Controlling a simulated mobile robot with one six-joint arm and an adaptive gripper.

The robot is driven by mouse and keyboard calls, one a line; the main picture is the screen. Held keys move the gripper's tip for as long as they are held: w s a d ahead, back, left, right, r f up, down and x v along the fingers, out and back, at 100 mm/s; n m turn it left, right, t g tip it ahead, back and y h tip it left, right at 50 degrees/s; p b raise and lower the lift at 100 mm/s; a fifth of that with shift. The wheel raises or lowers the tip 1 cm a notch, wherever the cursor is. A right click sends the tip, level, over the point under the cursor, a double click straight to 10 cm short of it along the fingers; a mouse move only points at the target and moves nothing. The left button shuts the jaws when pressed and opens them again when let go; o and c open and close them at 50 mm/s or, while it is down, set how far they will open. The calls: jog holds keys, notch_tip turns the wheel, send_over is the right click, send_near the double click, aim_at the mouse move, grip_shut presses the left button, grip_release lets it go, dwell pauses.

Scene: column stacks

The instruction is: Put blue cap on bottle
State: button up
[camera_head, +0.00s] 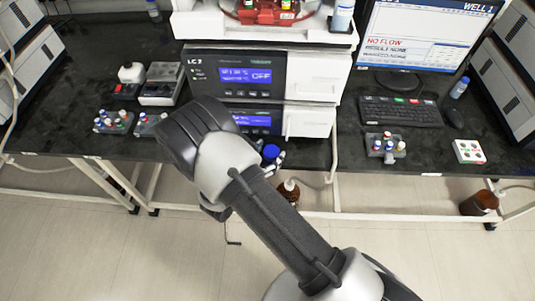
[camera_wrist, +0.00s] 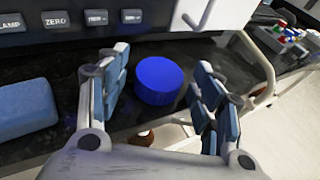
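The blue cap (camera_wrist: 158,80) is a round ribbed cap on the dark bench top in the wrist view. It also shows near the bench's front edge in the head view (camera_head: 271,151). My gripper (camera_wrist: 162,98) is open, its padded fingers to the left and right of the cap with gaps on both sides. In the head view my arm hides most of the gripper. A brown bottle (camera_head: 288,191) with a pale top stands below the bench edge, partly hidden by my arm. Part of a brown thing, likely this bottle, shows below the cap in the wrist view (camera_wrist: 141,138).
A second brown bottle (camera_head: 479,203) stands below the bench at the right. The instrument stack (camera_head: 318,78) rises behind the cap. A pale blue block (camera_wrist: 28,107) lies left of my gripper. A vial rack (camera_head: 385,148) sits right on the bench. White tubing runs near the bench edge.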

jog(key=shift+o, duration=0.2)
jog(key=shift+r, duration=0.15)
jog(key=p+v, duration=0.3)
jog(key=v, duration=0.9)
jog(key=s+d+r+m+g+h, duration=0.25)
jog(key=d+r+m+g, duration=0.75)
jog(key=d+r+m, duration=0.75)
jog(key=s+d+r+m+t+y, duration=0.2)
jog(key=s+d+r+m+y, duration=0.1)
jog(key=s+r+m+y, duration=0.7)
jog(key=s+r+m, duration=0.2)
jog(key=s+r, duration=0.1)
jog(key=r, duration=0.1)
jog(key=shift+s+d+r, duration=0.15)
jog(key=shift+d+r, duration=0.1)
jog(key=shift+d, duration=0.1)
jog(key=shift+o, duration=0.6)
